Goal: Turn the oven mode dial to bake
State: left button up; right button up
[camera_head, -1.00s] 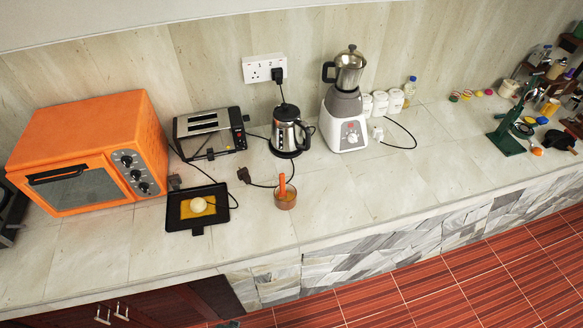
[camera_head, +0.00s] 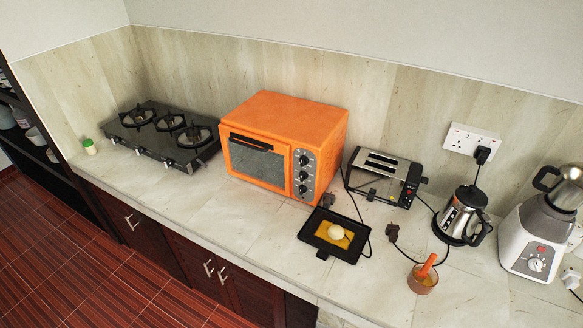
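The orange toaster oven (camera_head: 290,115) stands on the stone counter in the middle of the head view, its door (camera_head: 256,163) shut. Its grey control panel on the right of the front carries three black dials in a column: a top dial (camera_head: 304,161), a middle dial (camera_head: 303,175) and a bottom dial (camera_head: 302,189). The labels are too small to read, so I cannot tell which is the mode dial or where it points. Neither of my grippers is in view.
A black tray (camera_head: 311,231) with yellow and white contents lies in front of the oven's right side. A toaster (camera_head: 382,177), kettle (camera_head: 461,214) and blender (camera_head: 537,235) stand to the right. A gas hob (camera_head: 165,135) is to the left.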

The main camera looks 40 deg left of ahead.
aim_at(304, 175)
jog(key=u, duration=1.1)
